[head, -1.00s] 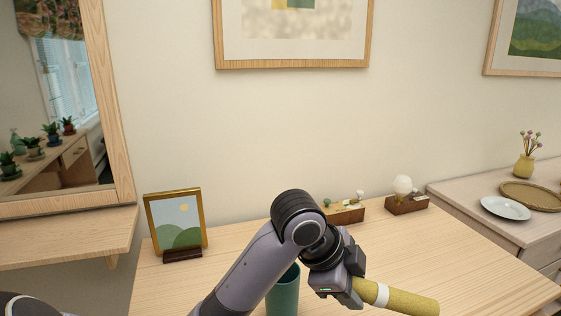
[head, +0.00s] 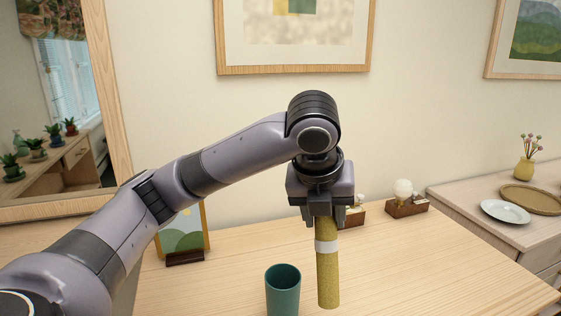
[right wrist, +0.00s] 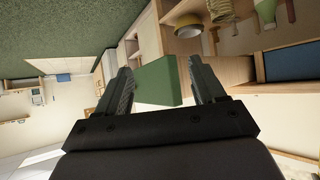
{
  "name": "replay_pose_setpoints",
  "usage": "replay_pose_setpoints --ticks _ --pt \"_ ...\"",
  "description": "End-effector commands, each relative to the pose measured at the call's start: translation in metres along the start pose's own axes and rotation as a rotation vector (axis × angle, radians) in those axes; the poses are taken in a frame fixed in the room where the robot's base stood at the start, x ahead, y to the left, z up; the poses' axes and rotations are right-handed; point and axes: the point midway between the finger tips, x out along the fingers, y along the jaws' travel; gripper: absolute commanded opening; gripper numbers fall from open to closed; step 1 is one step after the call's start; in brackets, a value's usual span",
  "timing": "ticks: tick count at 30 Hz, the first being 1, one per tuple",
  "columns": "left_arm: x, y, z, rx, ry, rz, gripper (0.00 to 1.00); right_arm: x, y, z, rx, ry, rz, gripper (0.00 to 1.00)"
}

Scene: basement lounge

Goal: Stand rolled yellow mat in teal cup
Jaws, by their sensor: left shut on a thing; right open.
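The rolled yellow mat (head: 328,276) has a white band near its upper part. My left gripper (head: 326,217) is shut on its top end, and the mat hangs nearly upright. The teal cup (head: 283,292) stands upright on the wooden table (head: 430,265), open at the top, its base cut off by the frame edge. The mat is to the right of the cup and apart from it in the picture. My right gripper (right wrist: 160,85) shows only in the right wrist view, with its fingers apart; a green block-like shape shows between them, not clearly held.
A framed picture (head: 184,240) stands at the table's back left, partly behind my left arm. Small wooden holders (head: 407,207) stand at the back. A side cabinet at right bears a white plate (head: 505,211), a woven tray (head: 535,199) and a yellow vase (head: 524,167). The table's right part is clear.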

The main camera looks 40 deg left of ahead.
Motion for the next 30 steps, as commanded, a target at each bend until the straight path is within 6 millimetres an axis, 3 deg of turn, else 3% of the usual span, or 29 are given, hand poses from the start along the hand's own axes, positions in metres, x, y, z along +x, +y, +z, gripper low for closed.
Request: replay_pose_setpoints --ticks 6,15,22,30 --pt "-0.035 0.028 0.02 0.249 -0.165 -0.056 0.12 -0.004 0.0 -0.005 0.0 0.0 0.0 0.69" --pt "-0.072 0.06 0.036 0.42 -0.308 -0.115 0.12 -0.007 0.0 -0.009 0.0 -0.001 0.0 0.69" --pt "-0.078 0.066 0.036 0.449 -0.329 -0.132 0.12 -0.008 0.0 -0.009 0.0 -0.001 0.0 0.69" --pt "-0.064 0.068 0.03 0.449 -0.325 -0.131 0.12 -0.007 0.0 -0.009 0.0 -0.001 0.0 0.69"
